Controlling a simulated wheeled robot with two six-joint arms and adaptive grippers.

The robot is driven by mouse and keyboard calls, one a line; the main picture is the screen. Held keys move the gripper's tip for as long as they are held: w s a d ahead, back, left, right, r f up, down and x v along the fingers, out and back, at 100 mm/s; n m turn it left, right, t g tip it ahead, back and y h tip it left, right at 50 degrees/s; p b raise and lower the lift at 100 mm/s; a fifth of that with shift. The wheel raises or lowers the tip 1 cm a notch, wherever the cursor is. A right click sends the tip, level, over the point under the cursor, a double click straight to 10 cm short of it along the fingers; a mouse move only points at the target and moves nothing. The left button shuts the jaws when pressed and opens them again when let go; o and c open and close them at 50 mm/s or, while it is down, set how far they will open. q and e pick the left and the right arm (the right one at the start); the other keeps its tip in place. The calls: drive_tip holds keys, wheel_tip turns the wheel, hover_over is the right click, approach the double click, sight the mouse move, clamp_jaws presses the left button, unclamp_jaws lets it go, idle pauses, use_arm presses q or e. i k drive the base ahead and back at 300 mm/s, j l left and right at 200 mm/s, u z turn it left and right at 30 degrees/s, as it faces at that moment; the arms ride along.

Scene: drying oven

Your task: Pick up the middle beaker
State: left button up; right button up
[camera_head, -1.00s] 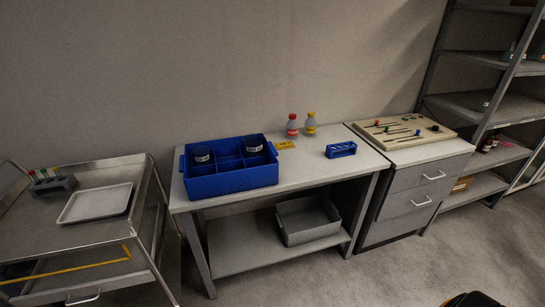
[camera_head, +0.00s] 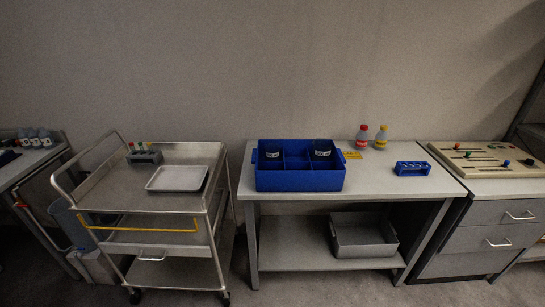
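Three small grey vessels with pale labels stand in a row on a table at the far left edge; the middle vessel (camera_head: 34,138) is between the left vessel (camera_head: 23,138) and the right vessel (camera_head: 45,138). They may be the beakers, but they are too small to tell for sure. Neither of my grippers is in view.
A metal cart (camera_head: 120,197) with a white tray (camera_head: 160,186) and tube rack (camera_head: 145,157) stands left of centre. A bench (camera_head: 400,199) holds a blue divided bin (camera_head: 300,181) with two dark containers, two bottles and a blue rack (camera_head: 412,168). Drawers (camera_head: 490,237) stand right.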

sight(272, 155)
drive_tip(key=i+j+z, duration=0.1)
drive_tip(key=i+j, duration=0.15)
drive_tip(key=i+j+z, duration=0.1)
drive_tip(key=j, duration=0.3)
drive_tip(key=i+j+z, duration=0.1)
drive_tip(key=i+j, duration=0.4)
drive_tip(key=j, duration=0.25)
drive_tip(key=i+l+z, duration=0.05)
